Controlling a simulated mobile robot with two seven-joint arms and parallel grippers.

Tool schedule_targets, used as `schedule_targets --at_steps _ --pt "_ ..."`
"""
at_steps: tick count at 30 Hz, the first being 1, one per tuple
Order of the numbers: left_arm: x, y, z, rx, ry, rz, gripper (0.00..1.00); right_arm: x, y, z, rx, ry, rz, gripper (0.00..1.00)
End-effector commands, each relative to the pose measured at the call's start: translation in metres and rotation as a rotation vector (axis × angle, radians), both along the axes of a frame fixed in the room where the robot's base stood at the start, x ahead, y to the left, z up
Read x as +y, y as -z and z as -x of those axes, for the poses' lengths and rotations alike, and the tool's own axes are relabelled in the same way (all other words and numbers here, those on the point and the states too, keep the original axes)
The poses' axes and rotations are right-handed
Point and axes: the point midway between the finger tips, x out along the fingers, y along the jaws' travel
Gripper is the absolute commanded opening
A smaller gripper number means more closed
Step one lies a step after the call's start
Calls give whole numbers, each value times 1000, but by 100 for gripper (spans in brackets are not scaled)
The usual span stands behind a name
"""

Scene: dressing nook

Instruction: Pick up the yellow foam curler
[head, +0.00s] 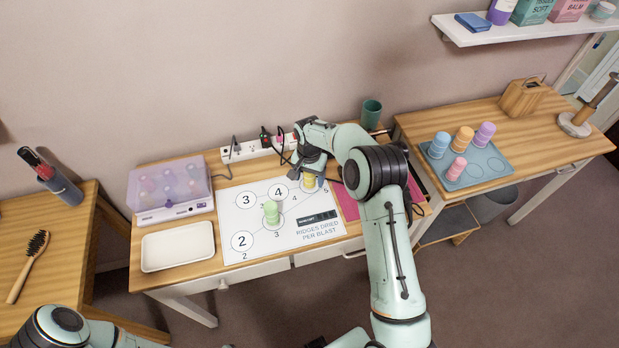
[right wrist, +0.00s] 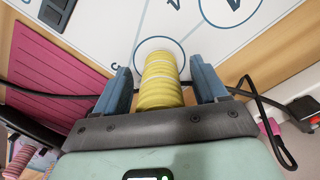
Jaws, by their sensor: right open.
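The yellow foam curler (right wrist: 160,82) stands on a printed circle of the white chart in the right wrist view. It also shows in the head view (head: 309,181), partly hidden by my right gripper (head: 314,168). In the right wrist view my right gripper (right wrist: 162,88) is open, with one blue finger on each side of the curler. A gap shows between the curler and the fingers. A green curler (head: 271,212) stands on the same chart (head: 262,243). Part of my left arm shows at the lower left of the head view, but its gripper does not.
A white tray (head: 178,247) and a purple clear-lidded box (head: 169,190) stand left of the chart. A power strip (head: 250,149) with cables lies behind it. A pink mat (right wrist: 52,62) is beside the curler. A green cup (head: 371,114) stands at the back.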

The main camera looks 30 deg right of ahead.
Motion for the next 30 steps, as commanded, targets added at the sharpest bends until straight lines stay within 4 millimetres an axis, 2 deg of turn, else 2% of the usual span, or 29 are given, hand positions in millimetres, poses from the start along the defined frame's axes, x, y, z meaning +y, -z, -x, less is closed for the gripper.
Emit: schedule_targets --at_steps 3,9,10,15,25,30 --pt "0 -1 -1 -1 0 0 0 0 8 0 -1 1 -1 72" --pt "0 -1 0 0 0 0 0 0 8 0 -1 1 0 72" --pt "0 -1 0 0 0 0 0 0 8 0 -1 1 0 69" --pt "0 -1 0 0 0 0 0 0 8 0 -1 1 -1 13" --pt "0 -1 -1 -1 0 0 0 0 5 -1 -2 1 -1 13" --pt "0 -1 -1 -1 0 0 0 0 -17 -1 -6 0 0 13"
